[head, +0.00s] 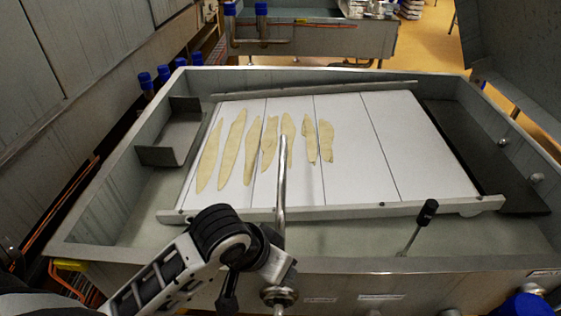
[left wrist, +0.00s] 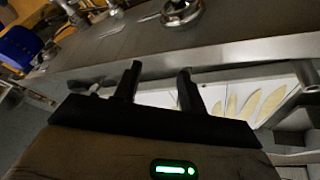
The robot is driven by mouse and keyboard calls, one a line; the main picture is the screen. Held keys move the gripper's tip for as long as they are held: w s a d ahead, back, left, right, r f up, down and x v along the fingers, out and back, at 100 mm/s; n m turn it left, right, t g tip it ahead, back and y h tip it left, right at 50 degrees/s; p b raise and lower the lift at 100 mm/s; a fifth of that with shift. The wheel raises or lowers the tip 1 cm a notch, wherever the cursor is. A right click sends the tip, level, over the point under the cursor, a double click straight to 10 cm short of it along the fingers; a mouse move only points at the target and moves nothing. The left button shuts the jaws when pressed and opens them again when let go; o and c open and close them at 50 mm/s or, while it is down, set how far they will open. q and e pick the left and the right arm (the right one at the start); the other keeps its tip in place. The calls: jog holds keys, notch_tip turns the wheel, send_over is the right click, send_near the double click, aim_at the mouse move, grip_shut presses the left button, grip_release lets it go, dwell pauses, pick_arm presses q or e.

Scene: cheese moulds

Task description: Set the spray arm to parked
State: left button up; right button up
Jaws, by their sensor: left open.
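The spray arm appears to be the thin bent steel tube (head: 282,190) in the head view. It rises from a round metal fitting (head: 279,297) at the near rim and reaches over the white board (head: 350,130), its far end above the pale flat pieces. A lever with a black grip (head: 427,212) stands tilted at the near right of the basin. My left gripper (left wrist: 158,72) is open and empty in the left wrist view, its fingers near a steel edge. In the head view my left arm ends near the tube's base; its fingers cannot be made out. My right gripper is not in view.
The steel basin (head: 90,205) surrounds the board. Several pale pieces (head: 232,150) lie on it. A dark bracket (head: 172,145) sits at the left, and a dark panel (head: 485,160) at the right. A round steel fitting (left wrist: 181,12) shows in the left wrist view.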

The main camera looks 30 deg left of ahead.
pick_arm(q)
jog(key=w+a+r+n, duration=0.2)
jog(key=w+r, duration=0.4)
jog(key=w, duration=0.3)
jog(key=n+y, duration=0.2)
jog(key=n, duration=0.3)
send_near(281, 169)
jog(key=b+x, duration=0.1)
jog(key=x, duration=0.7)
jog(key=shift+w+f, duration=0.1)
jog(key=shift+f, duration=0.2)
grip_shut()
